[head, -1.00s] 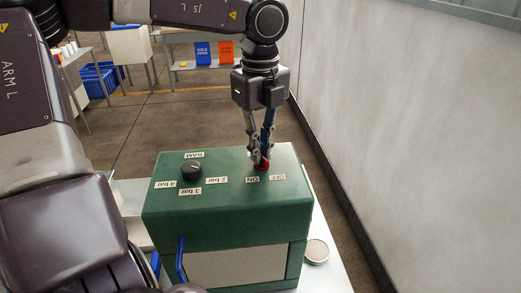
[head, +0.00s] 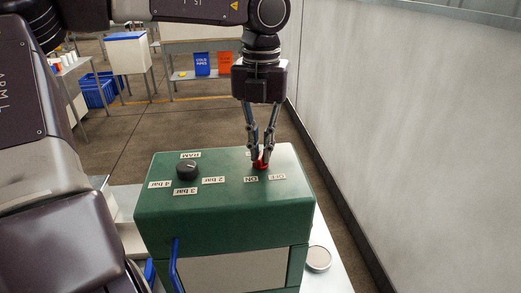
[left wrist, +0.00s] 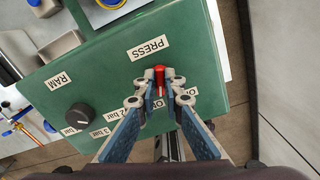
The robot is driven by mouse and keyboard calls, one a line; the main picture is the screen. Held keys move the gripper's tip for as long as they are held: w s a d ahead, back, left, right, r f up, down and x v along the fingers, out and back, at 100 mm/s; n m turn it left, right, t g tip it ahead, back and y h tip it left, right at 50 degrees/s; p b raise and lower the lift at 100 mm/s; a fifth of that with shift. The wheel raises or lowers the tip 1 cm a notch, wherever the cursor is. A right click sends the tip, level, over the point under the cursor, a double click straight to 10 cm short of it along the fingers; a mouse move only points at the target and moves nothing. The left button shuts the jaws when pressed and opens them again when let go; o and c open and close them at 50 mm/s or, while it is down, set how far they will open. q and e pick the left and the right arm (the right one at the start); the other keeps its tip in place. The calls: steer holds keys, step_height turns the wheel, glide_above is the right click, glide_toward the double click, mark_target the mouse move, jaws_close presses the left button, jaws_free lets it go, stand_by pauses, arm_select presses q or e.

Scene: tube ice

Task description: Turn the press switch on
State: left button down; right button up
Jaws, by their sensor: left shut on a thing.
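The press (head: 225,222) is a green box with a switch on its top. The red press switch (left wrist: 158,73) shows between my left gripper's fingertips in the left wrist view, below the PRESS label (left wrist: 150,47). In the head view the red switch (head: 261,165) is partly hidden by the fingers, beside the ON label (head: 251,180) and the OFF label (head: 277,177). My left gripper (head: 259,158) points down and is shut on the switch. My right gripper is not in view.
A black RAM knob (head: 187,170) stands on the press top, to the left, among bar labels. A blue handle (head: 175,262) is on the front. A round metal disc (head: 318,258) lies on the table at right. A pale wall (head: 410,130) rises at right.

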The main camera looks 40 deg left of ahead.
mark_target(261, 154)
arm_select(q)
steer(key=shift+m, duration=1)
steer(key=c, duration=2)
jaws_free()
steer(key=shift+c, duration=0.2)
steer(key=shift+r, duration=0.15)
step_height(261, 154, up, 12)
steer(key=shift+f, duration=0.2)
